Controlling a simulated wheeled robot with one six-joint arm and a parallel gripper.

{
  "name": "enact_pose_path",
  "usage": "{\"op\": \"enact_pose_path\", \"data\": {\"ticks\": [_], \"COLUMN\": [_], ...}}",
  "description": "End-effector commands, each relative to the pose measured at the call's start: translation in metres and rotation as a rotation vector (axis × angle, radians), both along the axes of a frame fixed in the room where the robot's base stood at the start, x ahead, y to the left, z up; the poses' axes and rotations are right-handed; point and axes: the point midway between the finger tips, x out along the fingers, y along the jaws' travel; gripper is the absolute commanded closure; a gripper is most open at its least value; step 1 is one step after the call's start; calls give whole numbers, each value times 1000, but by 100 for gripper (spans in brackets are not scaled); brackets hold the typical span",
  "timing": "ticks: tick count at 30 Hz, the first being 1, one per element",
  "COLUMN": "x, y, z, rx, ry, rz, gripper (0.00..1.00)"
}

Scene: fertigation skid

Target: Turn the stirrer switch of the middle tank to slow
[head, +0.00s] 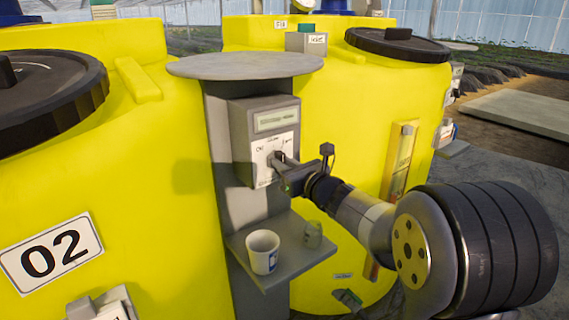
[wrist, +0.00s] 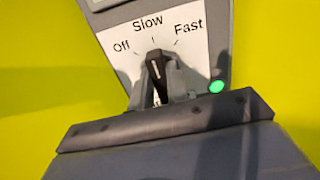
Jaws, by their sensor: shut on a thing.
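The stirrer switch (wrist: 155,68) is a black knob with a white pointer line on a white plate marked Off, Slow and Fast. The pointer points up at the Slow mark. A green lamp (wrist: 216,87) is lit to the right, below Fast. My gripper (wrist: 158,84) is shut on the knob, one grey finger on each side. In the head view my gripper (head: 281,163) reaches from the right to the grey switch box (head: 240,113), which has a small display, on a grey post between two yellow tanks. There the knob is mostly hidden by the fingers.
Tank 02 (head: 160,180) stands left of the post, another yellow tank (head: 340,120) behind right. A round grey plate (head: 245,66) caps the post. Below the box, a shelf (head: 285,262) holds a white cup (head: 262,250) and a small grey-green object (head: 313,235). Open floor lies right.

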Motion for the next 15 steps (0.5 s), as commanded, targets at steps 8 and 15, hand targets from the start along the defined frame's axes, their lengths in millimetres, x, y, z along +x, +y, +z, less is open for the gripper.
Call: {"op": "enact_pose_path", "data": {"ticks": [8, 15], "x": [0, 0], "y": [0, 0], "z": [-1, -1], "rx": [16, 15], "ry": [13, 12], "rz": [0, 0], "gripper": [100, 83]}}
